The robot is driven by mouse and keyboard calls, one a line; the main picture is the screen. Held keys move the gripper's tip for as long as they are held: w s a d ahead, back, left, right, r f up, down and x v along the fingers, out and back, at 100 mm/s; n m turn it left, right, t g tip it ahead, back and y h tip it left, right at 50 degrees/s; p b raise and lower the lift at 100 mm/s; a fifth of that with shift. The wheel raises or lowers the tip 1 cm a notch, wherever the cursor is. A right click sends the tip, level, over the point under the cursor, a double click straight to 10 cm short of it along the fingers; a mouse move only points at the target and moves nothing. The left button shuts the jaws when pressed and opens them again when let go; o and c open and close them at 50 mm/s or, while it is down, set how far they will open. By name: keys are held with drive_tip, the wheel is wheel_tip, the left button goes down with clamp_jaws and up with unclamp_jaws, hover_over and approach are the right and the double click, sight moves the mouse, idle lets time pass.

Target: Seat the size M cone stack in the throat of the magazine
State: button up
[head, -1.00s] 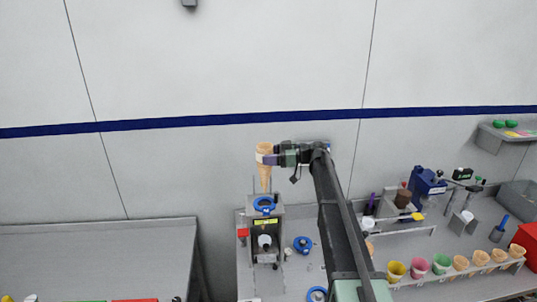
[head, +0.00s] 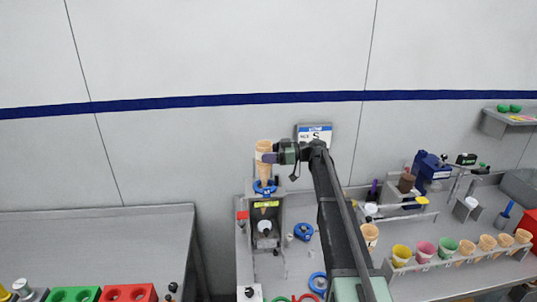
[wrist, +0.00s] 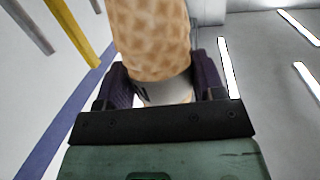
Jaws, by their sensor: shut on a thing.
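The tan waffle cone stack (head: 263,150) is upright with its tip down, a pale band around it. My gripper (head: 268,158) is shut on it from the right. In the wrist view the dark jaws (wrist: 160,85) clasp the band, and the stack (wrist: 150,40) rises between them. The magazine (head: 266,225) is a grey upright unit with a blue ring (head: 264,187) at its throat. The stack's lower end reaches the ring in the head view. Something tan shows just below the ring. Whether the stack touches the ring, I cannot tell.
A cone rack (head: 440,262) with several cones stands at the right. A sign marked S (head: 315,133) is on the wall behind my arm. A grey table (head: 100,235) stands at the left.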

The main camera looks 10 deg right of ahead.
sight(269, 169)
drive_tip(key=shift+f+b, duration=2.9)
drive_tip(key=shift+f, duration=0.45)
drive_tip(key=shift+r, duration=0.1)
drive_tip(key=o, duration=0.8)
drive_tip(key=f+p+v, duration=0.1)
drive_tip(key=v, duration=0.9)
drive_tip(key=shift+d+r, duration=0.45)
